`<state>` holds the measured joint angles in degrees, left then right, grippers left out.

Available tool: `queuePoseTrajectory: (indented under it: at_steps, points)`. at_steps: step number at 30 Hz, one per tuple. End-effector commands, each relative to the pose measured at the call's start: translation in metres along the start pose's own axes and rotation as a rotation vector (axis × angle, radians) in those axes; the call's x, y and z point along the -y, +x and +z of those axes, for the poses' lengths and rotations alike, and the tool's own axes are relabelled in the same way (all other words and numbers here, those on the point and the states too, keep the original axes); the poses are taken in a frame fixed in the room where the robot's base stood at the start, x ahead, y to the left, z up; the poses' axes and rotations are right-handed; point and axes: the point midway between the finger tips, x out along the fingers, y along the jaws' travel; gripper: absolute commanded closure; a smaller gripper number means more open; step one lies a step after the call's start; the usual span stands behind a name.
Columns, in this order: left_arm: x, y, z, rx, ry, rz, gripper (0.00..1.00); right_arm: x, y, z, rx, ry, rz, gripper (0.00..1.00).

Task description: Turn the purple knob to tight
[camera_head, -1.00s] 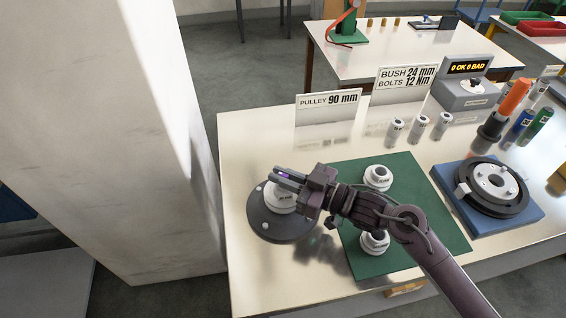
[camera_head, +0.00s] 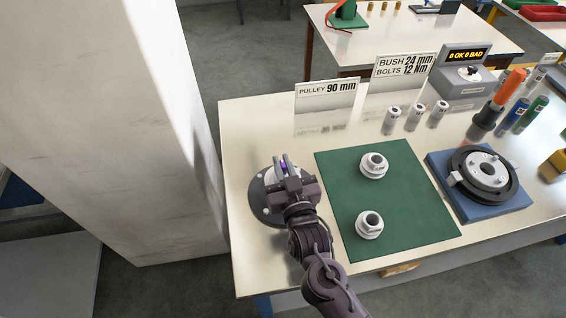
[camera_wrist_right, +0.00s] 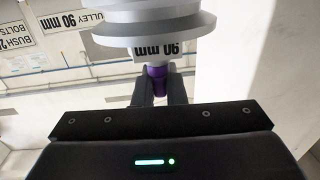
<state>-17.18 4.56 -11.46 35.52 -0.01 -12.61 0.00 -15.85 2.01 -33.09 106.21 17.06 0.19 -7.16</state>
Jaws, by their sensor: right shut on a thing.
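The purple knob (camera_wrist_right: 158,80) shows in the right wrist view just below a pale grey disc-shaped part (camera_wrist_right: 150,25) marked 90 mm. My right gripper (camera_wrist_right: 158,92) is shut on the knob, one finger on each side. In the head view, only a small purple spot of the knob (camera_head: 284,166) shows between the fingers of my right gripper (camera_head: 283,161). The gripper is over a dark round base (camera_head: 259,205) at the left of the table and hides much of the pale part there. Which setting the knob is at cannot be read. My left gripper is not in view.
A green mat (camera_head: 400,195) bears two pale flanged pieces. A blue fixture (camera_head: 465,210) with a dark ring stands to its right. Signs, small cylinders and a counter box (camera_head: 463,80) stand behind. A pale pillar (camera_head: 130,120) rises close on the left.

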Motion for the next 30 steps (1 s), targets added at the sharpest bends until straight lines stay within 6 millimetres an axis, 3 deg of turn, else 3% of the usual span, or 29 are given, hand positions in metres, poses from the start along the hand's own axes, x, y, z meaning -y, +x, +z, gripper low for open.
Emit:
queuePoseTrajectory:
  at_steps: [22,23,27,30]
  points:
    - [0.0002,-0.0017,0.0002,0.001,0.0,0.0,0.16,-0.0004,0.0004,-0.0013,-0.005,0.0,0.088,1.0]
    - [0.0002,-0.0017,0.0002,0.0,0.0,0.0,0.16,-0.0004,0.0004,-0.0013,-0.005,0.0,0.088,0.86]
    - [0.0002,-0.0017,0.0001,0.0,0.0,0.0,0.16,-0.0003,0.0004,-0.0011,-0.004,0.0,0.087,0.68]
    - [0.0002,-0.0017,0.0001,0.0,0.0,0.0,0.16,-0.0002,0.0003,-0.0009,-0.004,0.0,0.087,0.67]
